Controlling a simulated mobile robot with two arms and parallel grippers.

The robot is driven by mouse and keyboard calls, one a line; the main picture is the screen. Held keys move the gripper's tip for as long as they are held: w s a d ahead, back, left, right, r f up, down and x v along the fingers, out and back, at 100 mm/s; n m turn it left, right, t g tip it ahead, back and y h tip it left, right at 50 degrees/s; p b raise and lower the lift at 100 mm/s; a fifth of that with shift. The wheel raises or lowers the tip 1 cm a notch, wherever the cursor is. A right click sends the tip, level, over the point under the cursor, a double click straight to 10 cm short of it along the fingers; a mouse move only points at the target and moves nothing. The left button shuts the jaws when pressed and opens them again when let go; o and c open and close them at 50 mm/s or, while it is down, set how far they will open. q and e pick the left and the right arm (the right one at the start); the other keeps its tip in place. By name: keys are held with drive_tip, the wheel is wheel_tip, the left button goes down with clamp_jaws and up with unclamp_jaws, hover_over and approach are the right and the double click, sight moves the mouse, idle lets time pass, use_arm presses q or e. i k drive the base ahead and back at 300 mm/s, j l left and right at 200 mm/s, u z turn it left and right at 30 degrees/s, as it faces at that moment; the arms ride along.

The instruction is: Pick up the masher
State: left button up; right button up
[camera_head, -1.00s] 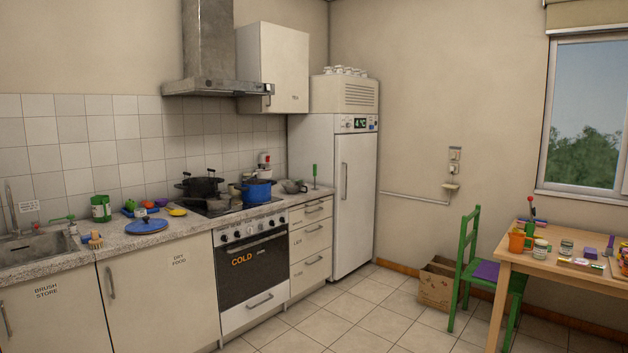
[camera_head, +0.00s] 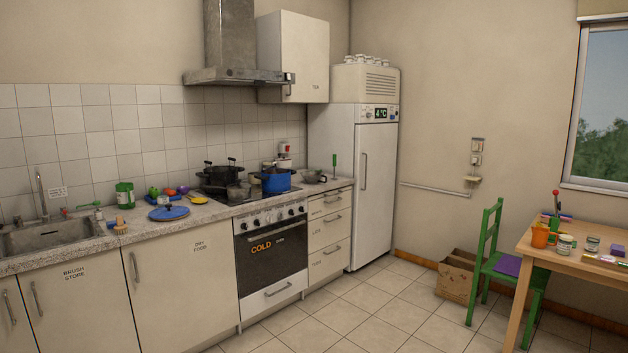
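I cannot identify a masher for certain. A small upright tool with a green handle (camera_head: 335,162) stands at the right end of the counter (camera_head: 215,209), beside the white fridge. Its lower end is too small to make out. Neither of my grippers is in view.
A blue pot (camera_head: 277,181) and a black pot (camera_head: 221,175) stand on the stove. A blue disc-shaped lid (camera_head: 168,213) lies on the counter. A green chair (camera_head: 487,262), a cardboard box (camera_head: 457,276) and a wooden table (camera_head: 540,246) stand at right. The tiled floor (camera_head: 345,311) between is clear.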

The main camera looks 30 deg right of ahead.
sight(334, 156)
drive_tip(key=i+l+z, duration=0.5)
drive_tip(key=i+z, duration=0.3)
drive_tip(key=i, duration=0.2)
